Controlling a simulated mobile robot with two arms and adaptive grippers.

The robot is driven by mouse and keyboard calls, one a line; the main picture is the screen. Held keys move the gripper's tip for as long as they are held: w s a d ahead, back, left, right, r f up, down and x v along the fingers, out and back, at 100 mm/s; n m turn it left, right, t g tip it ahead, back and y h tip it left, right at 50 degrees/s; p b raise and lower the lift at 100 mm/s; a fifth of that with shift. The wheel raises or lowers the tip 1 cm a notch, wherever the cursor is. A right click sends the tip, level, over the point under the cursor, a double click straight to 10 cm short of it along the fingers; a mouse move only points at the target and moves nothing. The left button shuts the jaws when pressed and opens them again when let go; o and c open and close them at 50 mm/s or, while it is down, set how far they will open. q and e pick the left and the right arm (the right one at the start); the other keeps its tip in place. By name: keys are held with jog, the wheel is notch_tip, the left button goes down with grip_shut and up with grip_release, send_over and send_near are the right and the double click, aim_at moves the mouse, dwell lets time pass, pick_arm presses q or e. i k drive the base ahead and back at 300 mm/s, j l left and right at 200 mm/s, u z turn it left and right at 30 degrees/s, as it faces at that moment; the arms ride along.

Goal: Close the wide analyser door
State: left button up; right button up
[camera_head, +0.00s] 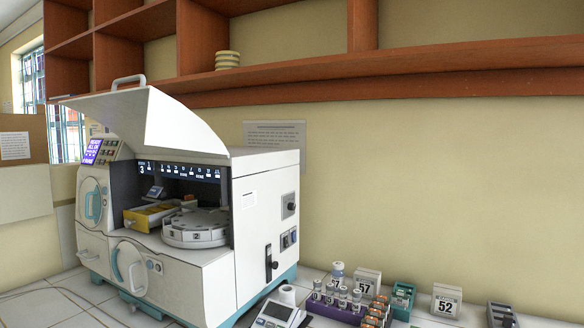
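The wide analyser door (140,110) is a pale curved lid on top of the white analyser (262,235). It is raised, with a grey handle (128,81) at its upper edge. The open bay below shows a round white carousel (195,229) and a yellow tray (150,214). Neither of my grippers is in view, so whether they are open or shut does not show.
A small device with a screen (275,314), a purple rack of vials (338,309) and numbered white blocks (446,300) stand on the tiled bench to the right of the analyser. Wooden shelves (400,70) run above.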

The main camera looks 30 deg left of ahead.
aim_at(140, 121)
jog(key=j+u, duration=0.2)
jog(key=u, duration=0.6)
jog(key=i+l, duration=0.05)
